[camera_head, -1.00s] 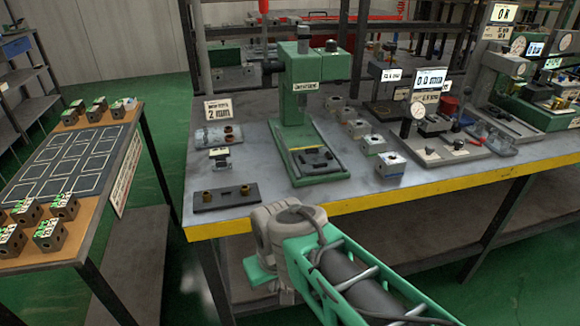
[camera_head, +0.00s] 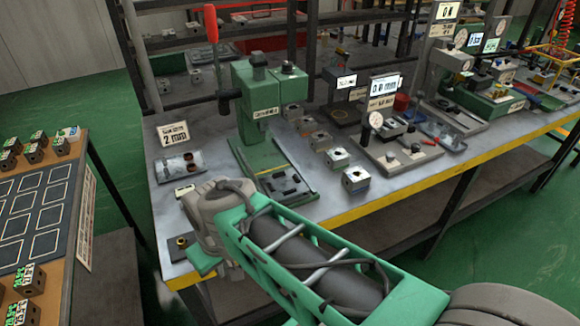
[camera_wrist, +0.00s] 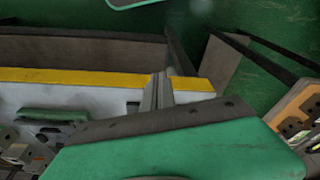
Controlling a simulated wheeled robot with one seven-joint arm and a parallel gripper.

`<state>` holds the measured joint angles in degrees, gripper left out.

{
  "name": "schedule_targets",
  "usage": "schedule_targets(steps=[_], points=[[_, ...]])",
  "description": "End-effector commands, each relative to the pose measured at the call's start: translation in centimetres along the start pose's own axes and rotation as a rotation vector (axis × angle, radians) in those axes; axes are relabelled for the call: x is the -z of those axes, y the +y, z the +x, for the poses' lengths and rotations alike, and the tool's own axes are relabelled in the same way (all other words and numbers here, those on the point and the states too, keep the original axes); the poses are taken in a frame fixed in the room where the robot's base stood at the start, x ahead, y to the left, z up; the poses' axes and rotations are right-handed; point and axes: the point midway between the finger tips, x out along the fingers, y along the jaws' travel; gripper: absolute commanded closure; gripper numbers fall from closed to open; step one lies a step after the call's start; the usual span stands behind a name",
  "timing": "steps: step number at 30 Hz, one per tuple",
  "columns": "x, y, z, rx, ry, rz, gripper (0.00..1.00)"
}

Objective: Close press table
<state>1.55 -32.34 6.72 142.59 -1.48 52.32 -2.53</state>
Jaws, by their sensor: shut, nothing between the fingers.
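The green press (camera_head: 255,105) stands on the workbench, left of the middle in the head view. Its lever with a red grip (camera_head: 210,24) points up at the press's left. My gripper (camera_wrist: 158,92) shows in the wrist view as narrow grey fingers, shut and empty, in front of the bench's yellow edge. In the head view my arm reaches across the bench's front left, and the fingers cannot be made out there. No contact with the press or lever shows.
The grey workbench (camera_head: 395,180) has a yellow front edge. Small metal blocks (camera_head: 356,180) stand right of the press, with gauge stands (camera_head: 380,125) beyond. A "2 mm" sign (camera_head: 174,134) stands at the left. A side table (camera_head: 45,195) with blocks stands left, across a green-floored gap.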

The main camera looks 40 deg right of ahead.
Motion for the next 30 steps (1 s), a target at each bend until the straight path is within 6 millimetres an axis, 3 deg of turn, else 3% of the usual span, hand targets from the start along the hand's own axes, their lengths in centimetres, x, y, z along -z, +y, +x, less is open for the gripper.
schedule_targets(steps=[1,7,9,14,20,25,27,30], points=[[0.6,0.2,-3.3,0.004,-0.005,-0.008,1.0],[2.2,1.6,-8.2,0.032,-0.014,-0.093,1.0],[3.2,3.0,-9.5,0.057,-0.01,-0.163,1.0],[5.0,7.0,-8.7,0.112,0.038,-0.352,1.0],[5.9,14.4,-7.8,0.149,0.174,-0.615,1.0],[4.0,23.1,-7.6,0.083,0.364,-0.883,1.0],[2.8,25.8,-7.8,0.032,0.428,-0.975,1.0],[1.6,28.0,-8.1,-0.023,0.479,-1.057,1.0]])
